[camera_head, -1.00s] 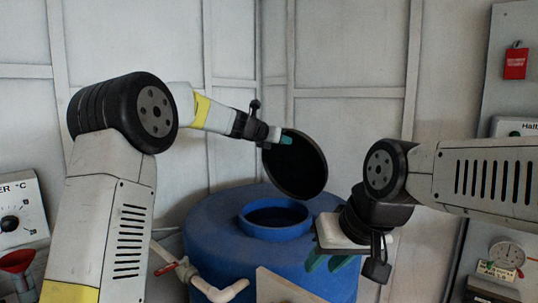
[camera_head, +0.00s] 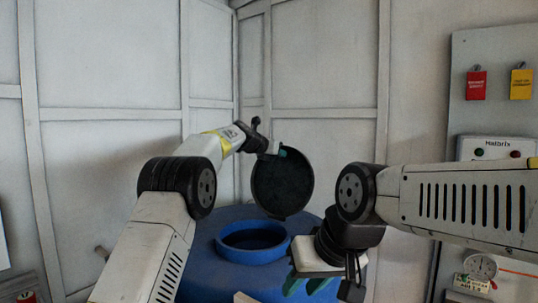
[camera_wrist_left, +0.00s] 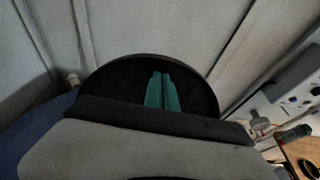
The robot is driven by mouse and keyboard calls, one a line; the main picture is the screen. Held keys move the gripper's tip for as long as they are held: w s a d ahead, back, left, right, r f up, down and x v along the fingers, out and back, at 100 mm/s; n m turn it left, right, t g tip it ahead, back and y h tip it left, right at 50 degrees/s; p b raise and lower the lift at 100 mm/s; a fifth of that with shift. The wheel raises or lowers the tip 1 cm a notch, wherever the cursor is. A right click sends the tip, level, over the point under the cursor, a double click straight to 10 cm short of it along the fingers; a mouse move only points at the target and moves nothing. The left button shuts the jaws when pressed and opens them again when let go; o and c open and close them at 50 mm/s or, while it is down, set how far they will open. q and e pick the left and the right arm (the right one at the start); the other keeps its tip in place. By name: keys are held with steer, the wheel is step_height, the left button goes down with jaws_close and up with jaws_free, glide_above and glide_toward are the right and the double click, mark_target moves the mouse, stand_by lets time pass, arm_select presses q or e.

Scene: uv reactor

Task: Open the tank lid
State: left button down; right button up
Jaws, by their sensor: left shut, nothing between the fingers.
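The blue tank (camera_head: 212,268) stands in the middle of the head view, its round mouth (camera_head: 253,243) uncovered. The dark round lid (camera_head: 283,188) stands raised, roughly upright, at the back of the mouth. My left gripper (camera_head: 281,152) is shut and empty, its teal fingertips at the lid's upper edge. In the left wrist view the shut fingers (camera_wrist_left: 161,92) lie in front of the lid (camera_wrist_left: 118,82); I cannot tell whether they touch it. My right gripper (camera_head: 305,286) is low in front of the tank's right side, its teal fingers apart, with nothing seen between them.
Pale panelled walls (camera_head: 110,150) stand behind the tank. At the right is a grey panel with a red tag (camera_head: 476,84), a yellow tag (camera_head: 521,84), a control box (camera_head: 497,148) and a round gauge (camera_head: 481,267). My right arm crosses in front of that side.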

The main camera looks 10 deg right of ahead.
stand_by(0.4)
arm_select(q)
steer(key=s+a+f+m+g+y, duration=0.1)
steer(key=s+a+m+y, duration=0.1)
steer(key=s+a+m, duration=0.8)
steer(key=s+a+m+g+y, duration=0.15)
steer(key=s+a+m, duration=0.25)
steer(key=s+a, duration=1.2)
steer(key=s+a+f+m+y, duration=0.1)
steer(key=s+a+f+m, duration=0.2)
steer(key=s, duration=0.5)
steer(key=s+a+f+m+g+y, duration=0.1)
steer(key=s+a+f+m+y, duration=0.1)
steer(key=s+f+m, duration=0.4)
steer(key=s+a+f+m+y, duration=0.1)
steer(key=s+a+f+m, duration=0.3)
steer(key=s+f, duration=0.3)
steer(key=s, duration=0.5)
steer(key=shift+s+a+m, duration=0.2)
steer(key=shift+a+m, duration=0.1)
steer(key=shift+a, duration=0.05)
steer(key=shift+g+y, duration=0.25)
